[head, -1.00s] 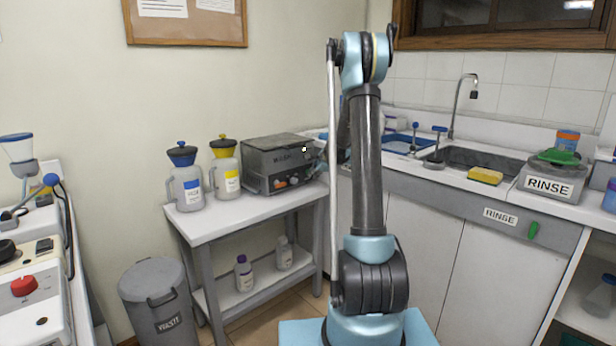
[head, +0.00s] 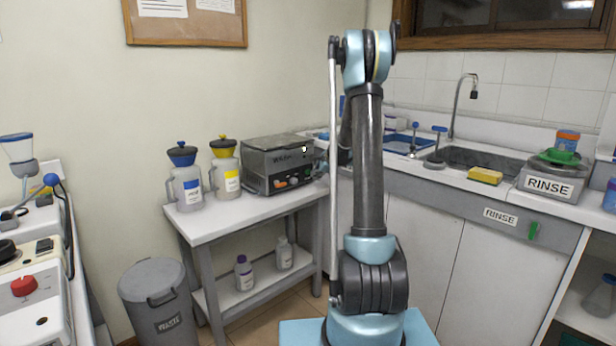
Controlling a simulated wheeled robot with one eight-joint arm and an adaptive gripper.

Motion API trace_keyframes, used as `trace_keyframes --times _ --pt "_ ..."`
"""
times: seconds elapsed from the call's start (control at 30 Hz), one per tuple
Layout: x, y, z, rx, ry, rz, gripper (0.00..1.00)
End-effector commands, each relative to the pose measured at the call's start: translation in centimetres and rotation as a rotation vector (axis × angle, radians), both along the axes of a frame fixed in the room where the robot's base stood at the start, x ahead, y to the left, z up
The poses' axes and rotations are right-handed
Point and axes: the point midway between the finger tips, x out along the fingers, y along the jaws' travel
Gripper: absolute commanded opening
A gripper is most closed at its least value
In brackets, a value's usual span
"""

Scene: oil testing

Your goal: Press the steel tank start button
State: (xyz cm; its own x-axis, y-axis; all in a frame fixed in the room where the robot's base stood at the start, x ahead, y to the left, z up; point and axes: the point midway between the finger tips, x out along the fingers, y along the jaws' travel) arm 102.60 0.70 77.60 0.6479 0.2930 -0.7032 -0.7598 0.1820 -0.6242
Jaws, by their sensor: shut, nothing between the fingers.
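The steel tank (head: 278,164) is a dark grey metal box on the white side table. An orange button (head: 281,184) shows low on its front, with more small controls (head: 301,179) to the right of it. My gripper (head: 321,160) is at the tank's right front corner, small and partly hidden behind my own arm. It is shut with nothing in it. I cannot tell whether its tip touches the tank or a control.
A blue-capped jug (head: 187,187) and a yellow-capped jug (head: 226,178) stand left of the tank. A waste bin (head: 155,290) stands on the floor at left. The sink counter (head: 465,190) with a rinse container (head: 549,186) is at right.

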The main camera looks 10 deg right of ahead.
Motion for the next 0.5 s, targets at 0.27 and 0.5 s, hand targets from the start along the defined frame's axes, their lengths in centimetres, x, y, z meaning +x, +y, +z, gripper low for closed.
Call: trace_keyframes --times 0.27,0.5 --pt "-0.02 -0.02 -0.01 0.000 0.000 0.000 0.00" --pt "-0.95 -0.72 -0.02 0.001 0.001 -0.001 0.00"
